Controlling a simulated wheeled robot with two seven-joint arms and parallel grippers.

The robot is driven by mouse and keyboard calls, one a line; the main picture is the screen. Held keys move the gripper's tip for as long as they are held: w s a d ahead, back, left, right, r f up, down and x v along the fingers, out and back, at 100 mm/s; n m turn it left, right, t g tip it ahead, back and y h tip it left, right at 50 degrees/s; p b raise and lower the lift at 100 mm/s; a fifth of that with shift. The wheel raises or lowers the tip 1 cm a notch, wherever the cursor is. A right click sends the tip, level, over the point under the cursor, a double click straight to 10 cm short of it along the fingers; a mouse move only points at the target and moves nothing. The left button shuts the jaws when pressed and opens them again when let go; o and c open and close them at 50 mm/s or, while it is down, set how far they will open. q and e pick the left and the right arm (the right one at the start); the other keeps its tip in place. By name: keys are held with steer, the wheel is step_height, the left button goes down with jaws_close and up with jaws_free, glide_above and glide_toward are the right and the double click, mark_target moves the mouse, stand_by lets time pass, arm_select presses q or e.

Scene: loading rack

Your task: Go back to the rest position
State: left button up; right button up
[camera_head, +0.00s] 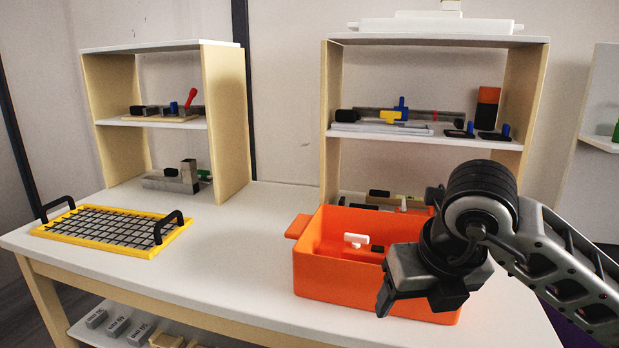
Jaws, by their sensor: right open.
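My right gripper (416,302) shows at the right of the head view, its arm coming in from the right edge. It hangs over the right end of the orange bin (330,280) and hides part of it. The gripper is open, and I see nothing held in it. The bin stands on the white table (230,250) and holds a white T-shaped piece (356,240) and a small dark piece (377,249). My left gripper is not in this view.
A yellow-framed grid tray (112,229) with black handles lies at the table's left. Two shelf racks (228,125) (330,115) with several parts stand at the back. The table between tray and bin is clear. Grey blocks (115,326) sit on a lower shelf.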

steer(key=s+a+f+n+g+y, duration=0.35)
steer(key=s+a+g+y, duration=0.35)
steer(key=a, duration=0.6)
steer(key=s+a+r+m+y, duration=0.4)
steer(key=r+m+y, duration=0.15)
steer(key=y, duration=0.65)
steer(key=w+d+m+t, duration=0.5)
steer(key=w+m+t, duration=0.1)
steer(key=m+t, duration=0.8)
steer(key=w+d+f+m+t+h, duration=0.3)
steer(key=d+f+m+t+h, duration=0.4)
steer(key=f+m+h, duration=0.45)
steer(key=s+d+f+m+g+h, duration=0.2)
steer(key=s+f+m+g, duration=0.1)
steer(key=f, duration=0.6)
steer(key=s+d+f+m+g+h, duration=0.3)
steer(key=s+f+m+g, duration=0.1)
steer(key=s+f, duration=0.4)
step_height(320, 180, down, 3)
steer(key=shift+r+g, duration=0.2)
steer(key=shift+g, duration=0.2)
